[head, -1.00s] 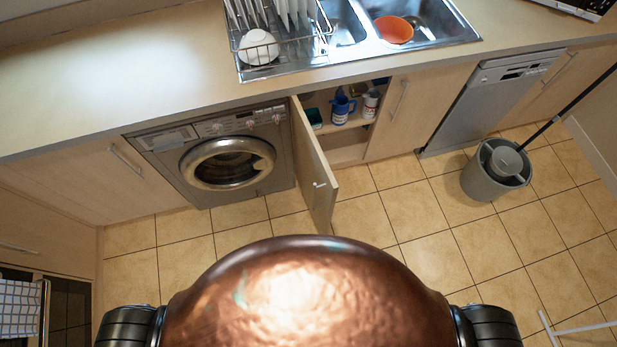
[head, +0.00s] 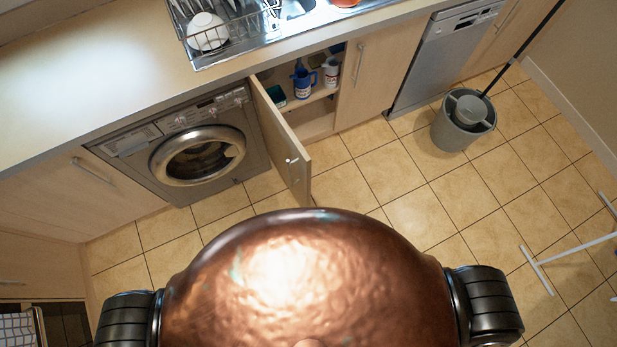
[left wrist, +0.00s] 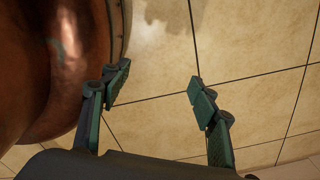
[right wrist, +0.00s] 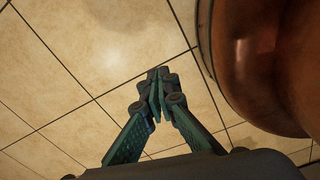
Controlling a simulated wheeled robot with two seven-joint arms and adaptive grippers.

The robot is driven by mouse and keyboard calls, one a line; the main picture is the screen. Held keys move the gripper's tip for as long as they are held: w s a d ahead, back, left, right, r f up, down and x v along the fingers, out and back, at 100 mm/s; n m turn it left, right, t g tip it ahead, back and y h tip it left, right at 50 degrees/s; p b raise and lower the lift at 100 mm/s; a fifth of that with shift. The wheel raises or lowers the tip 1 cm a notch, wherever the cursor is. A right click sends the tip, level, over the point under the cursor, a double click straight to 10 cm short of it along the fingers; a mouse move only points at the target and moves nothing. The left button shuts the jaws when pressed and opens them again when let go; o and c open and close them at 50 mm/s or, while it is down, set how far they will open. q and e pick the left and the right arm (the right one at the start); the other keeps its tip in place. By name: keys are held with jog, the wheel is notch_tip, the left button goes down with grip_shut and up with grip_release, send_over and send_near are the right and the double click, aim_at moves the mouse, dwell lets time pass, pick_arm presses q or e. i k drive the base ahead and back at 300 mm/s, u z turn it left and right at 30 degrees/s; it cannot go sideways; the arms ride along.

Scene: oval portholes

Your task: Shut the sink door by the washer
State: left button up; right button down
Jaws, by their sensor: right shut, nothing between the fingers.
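The sink door (head: 283,143), a light wood panel with a small handle, stands open beside the washer (head: 191,147). It sticks out from the cabinet under the sink, hinged on the side by the washer. Its free end points towards me. The grippers do not show in the head view. In the left wrist view my left gripper (left wrist: 160,85) has its fingers apart, with nothing between them, over floor tiles. In the right wrist view my right gripper (right wrist: 158,85) is shut and empty, also over tiles. Neither wrist view shows the door.
Inside the open cabinet are a blue jug (head: 303,80) and a white container (head: 331,73). A grey mop bucket (head: 463,120) stands on the floor at right. A white frame (head: 570,250) lies at far right. Tiled floor before the door is clear.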

aim_at(289, 157)
jog(key=z, duration=1.2)
jog(key=k, duration=1.1)
jog(key=u, duration=1.75)
